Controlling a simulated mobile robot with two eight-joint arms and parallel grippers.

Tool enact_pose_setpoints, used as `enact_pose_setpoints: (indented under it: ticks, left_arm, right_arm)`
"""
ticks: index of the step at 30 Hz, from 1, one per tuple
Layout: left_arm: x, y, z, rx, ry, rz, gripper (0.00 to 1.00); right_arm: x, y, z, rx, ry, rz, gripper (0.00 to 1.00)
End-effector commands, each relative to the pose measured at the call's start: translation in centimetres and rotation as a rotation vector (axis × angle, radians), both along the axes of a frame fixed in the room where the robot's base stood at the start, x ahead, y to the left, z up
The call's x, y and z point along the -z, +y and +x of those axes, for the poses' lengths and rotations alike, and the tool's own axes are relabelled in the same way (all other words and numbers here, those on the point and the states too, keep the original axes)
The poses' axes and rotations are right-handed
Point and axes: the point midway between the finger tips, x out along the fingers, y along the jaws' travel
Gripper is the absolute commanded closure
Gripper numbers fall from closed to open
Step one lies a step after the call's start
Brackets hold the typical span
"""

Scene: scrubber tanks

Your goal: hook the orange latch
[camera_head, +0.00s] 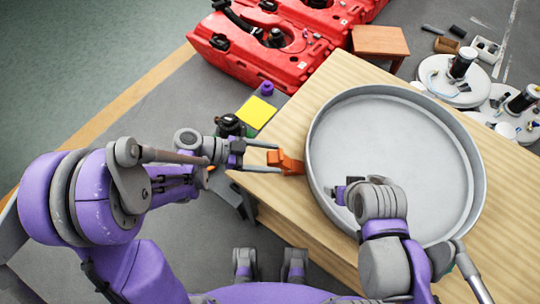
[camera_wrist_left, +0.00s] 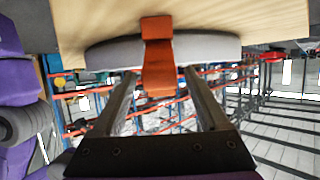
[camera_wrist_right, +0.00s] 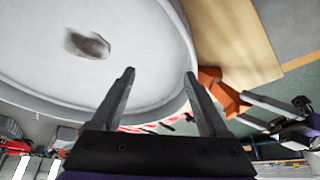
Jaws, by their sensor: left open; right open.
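The orange latch (camera_head: 286,162) stands at the left edge of the round grey tray (camera_head: 318,120) on the wooden table. My left gripper (camera_head: 279,158) is open, its two fingers pointing at the latch from the left. In the left wrist view the latch (camera_wrist_left: 158,60) lies centred ahead of and between the open fingers, which do not close on it. My right gripper (camera_wrist_right: 160,75) is open and empty over the tray. In the right wrist view the latch (camera_wrist_right: 222,92) shows just beyond the right-hand finger. In the head view the right arm hides its own fingertips.
The pale wooden table (camera_head: 335,75) carries the tray. Red tanks (camera_head: 262,55) stand behind it, and a small brown stool (camera_head: 380,42) is beside them. White round lids (camera_head: 455,80) with black parts lie at the right. A yellow square (camera_head: 257,112) lies left of the table.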

Motion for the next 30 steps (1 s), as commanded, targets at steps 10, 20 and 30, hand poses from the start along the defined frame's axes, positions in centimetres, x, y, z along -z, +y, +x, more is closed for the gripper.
enact_pose_setpoints:
  ticks: [10, 20, 30]
  left_arm:
    - [0.1, -0.21, 0.01, -0.001, 0.001, 0.0, 0.3]
    - [0.09, -0.19, 0.02, -0.001, 0.001, 0.0, 0.89]
    - [0.08, -0.19, 0.02, -0.001, 0.001, 0.0, 1.0]
  right_arm:
    - [0.0, 0.0, 0.0, 0.0, 0.0, 0.0, 0.22]
    - [0.0, 0.0, 0.0, 0.0, 0.0, 0.0, 0.22]
    - [0.0, 0.0, 0.0, 0.0, 0.0, 0.0, 0.22]
